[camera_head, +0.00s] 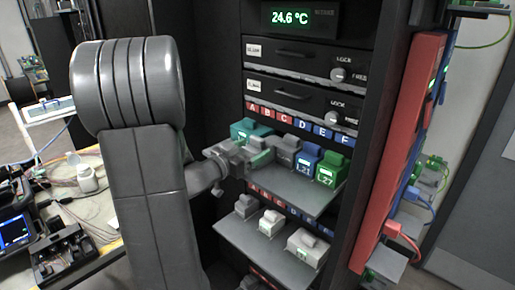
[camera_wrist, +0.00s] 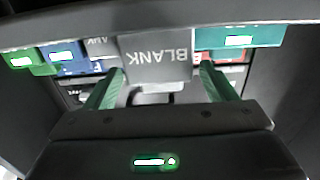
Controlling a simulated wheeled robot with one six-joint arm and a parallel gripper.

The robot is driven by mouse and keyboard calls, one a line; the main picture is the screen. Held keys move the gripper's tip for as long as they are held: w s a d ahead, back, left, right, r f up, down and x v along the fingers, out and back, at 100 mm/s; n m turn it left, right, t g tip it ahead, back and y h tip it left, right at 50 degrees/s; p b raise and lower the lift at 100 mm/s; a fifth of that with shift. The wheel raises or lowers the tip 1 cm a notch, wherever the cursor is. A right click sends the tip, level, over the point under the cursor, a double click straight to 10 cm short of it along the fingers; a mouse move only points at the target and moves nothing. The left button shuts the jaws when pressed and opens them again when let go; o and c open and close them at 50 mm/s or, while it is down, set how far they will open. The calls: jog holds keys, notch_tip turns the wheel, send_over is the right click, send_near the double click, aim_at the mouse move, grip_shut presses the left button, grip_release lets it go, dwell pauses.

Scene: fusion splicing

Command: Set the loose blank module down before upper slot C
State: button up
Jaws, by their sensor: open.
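A grey module marked BLANK (camera_wrist: 158,58) shows in the wrist view with its lettering upside down. My gripper (camera_wrist: 161,76) is open, with one green-padded finger on each side of this module. A gap shows beside the module, and I cannot tell whether either pad touches it. In the head view my gripper (camera_head: 258,155) is at the front of the upper shelf (camera_head: 305,195), below the red C label (camera_head: 283,117), and largely hides the module there. Another grey module (camera_head: 288,149) stands just right of it.
A teal module (camera_head: 245,131) stands to the left on the upper shelf. A blue module (camera_head: 308,161) and a green module (camera_head: 330,169) stand to the right. The lower shelf (camera_head: 240,233) holds several pale modules. A red vertical unit (camera_head: 400,150) flanks the rack.

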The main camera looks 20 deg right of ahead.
jog(key=b+v, duration=0.1)
jog(key=v, duration=0.7)
jog(key=shift+a, duration=0.3)
